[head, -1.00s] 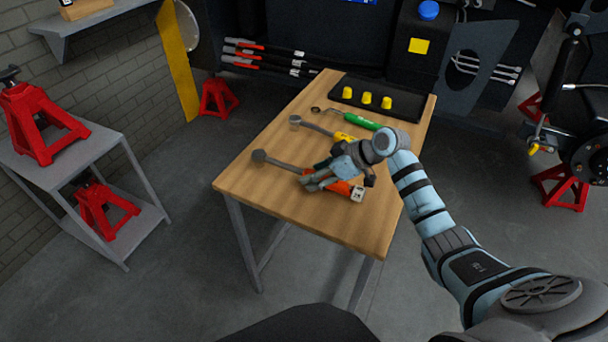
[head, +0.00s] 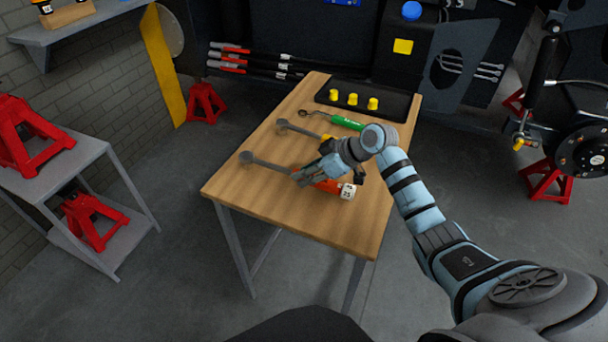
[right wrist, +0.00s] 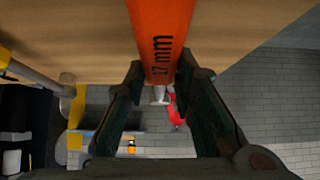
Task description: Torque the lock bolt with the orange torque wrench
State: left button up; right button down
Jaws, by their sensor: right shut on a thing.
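The orange torque wrench (head: 328,186) is at the near side of the wooden table, its grey shaft and round head (head: 247,158) pointing left. Its handle end carries a white label that seems to read 25. My right gripper (head: 308,176) is shut on its orange handle and partly hides it. In the right wrist view the orange handle (right wrist: 160,40), marked 17 mm, runs between the two fingers (right wrist: 158,92). I cannot tell whether the wrench touches the tabletop. I cannot make out the lock bolt. My left gripper is not in view.
On the wooden table (head: 290,220) lie a yellow-handled wrench, mostly hidden, and a green-handled tool (head: 347,123). A black tray (head: 392,112) with yellow caps stands at its back. The dark chassis with a round hub (head: 584,152) and red stands is at the right.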

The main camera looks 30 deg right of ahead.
notch_tip(320, 180, up, 19)
jog(key=p, duration=0.3)
jog(key=shift+p, duration=0.35)
jog(key=c, duration=2)
grip_release()
grip_shut()
jog(key=shift+f, duration=0.1)
